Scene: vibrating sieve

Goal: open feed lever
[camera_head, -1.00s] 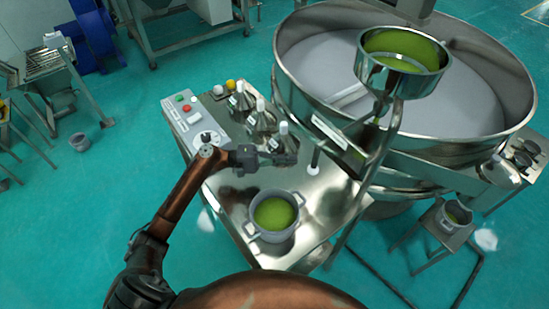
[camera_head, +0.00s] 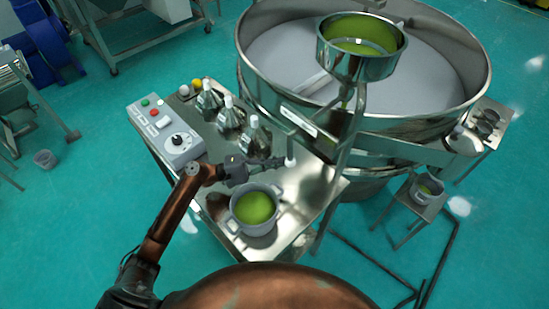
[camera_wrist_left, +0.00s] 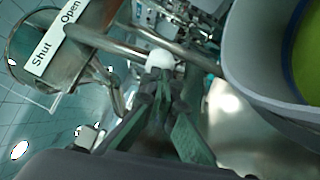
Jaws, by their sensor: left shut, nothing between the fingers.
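The feed lever is a thin rod with a white knob (camera_head: 290,161), beside the sieve above the steel table. In the left wrist view the white knob (camera_wrist_left: 160,60) sits at the end of a metal bar, just beyond my fingertips. A white label (camera_wrist_left: 52,40) reading "Shut" and "Open" is at upper left there; it also shows on the sieve side in the head view (camera_head: 298,121). My left gripper (camera_head: 277,162) is shut and empty, its tips close to the knob. In the wrist view its fingers (camera_wrist_left: 163,82) point at the knob; I cannot tell whether they touch.
A grey pot (camera_head: 236,222) of green powder stands on the table just below my gripper. Several flasks (camera_head: 254,142) and a control box (camera_head: 178,142) stand behind it. The large round sieve (camera_head: 400,122) and the feed hopper (camera_head: 362,66) rise at the right.

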